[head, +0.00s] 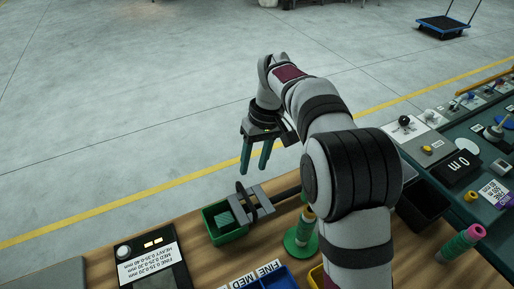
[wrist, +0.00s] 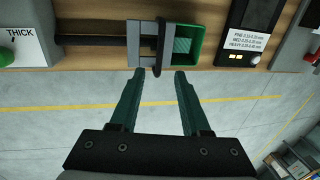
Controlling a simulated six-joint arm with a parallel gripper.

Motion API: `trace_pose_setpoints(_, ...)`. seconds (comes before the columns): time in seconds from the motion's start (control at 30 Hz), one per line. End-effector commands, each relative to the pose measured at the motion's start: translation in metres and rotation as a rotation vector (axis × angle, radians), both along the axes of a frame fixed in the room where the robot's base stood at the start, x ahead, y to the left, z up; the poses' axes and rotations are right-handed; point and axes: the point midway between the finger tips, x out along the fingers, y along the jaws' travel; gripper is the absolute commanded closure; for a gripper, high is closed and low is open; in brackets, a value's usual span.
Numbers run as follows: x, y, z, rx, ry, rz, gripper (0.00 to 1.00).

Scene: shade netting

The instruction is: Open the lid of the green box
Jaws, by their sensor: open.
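The green box (head: 233,236) sits near the far edge of the wooden bench. It also shows at the top of the wrist view (wrist: 196,60). A teal striped piece (head: 224,218) lies inside it. I cannot make out a separate green lid; the inside partly shows. A grey slotted fixture (head: 264,200) with a dark ring and a dark bar overlaps the box's side in view. My gripper (head: 256,167) is open and empty, its green fingers pointing down beyond the bench edge, apart from the box. In the wrist view its fingertips (wrist: 159,74) are just below the fixture and ring.
A black-and-white thickness panel (head: 148,262) lies left of the box. A green-based spool (head: 302,237) stands at its right, with a blue bin (head: 278,279) in front. A black tray (head: 418,205) and the cluttered teal bench are further right.

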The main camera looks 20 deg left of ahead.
Motion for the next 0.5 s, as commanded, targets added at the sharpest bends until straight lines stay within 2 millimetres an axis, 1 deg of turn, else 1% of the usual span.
trace_pose_setpoints(0.03, 0.003, -0.002, 0.013, 0.001, -0.004, -0.003, 0.53)
trace_pose_setpoints(0.1, 0.005, -0.004, 0.03, 0.001, -0.004, -0.003, 0.53)
trace_pose_setpoints(0.2, 0.007, -0.006, 0.045, 0.001, -0.002, -0.001, 0.53)
trace_pose_setpoints(0.3, 0.008, -0.007, 0.053, 0.0, -0.001, 0.0, 0.53)
trace_pose_setpoints(0.5, 0.007, -0.008, 0.055, 0.0, 0.0, 0.0, 0.53)
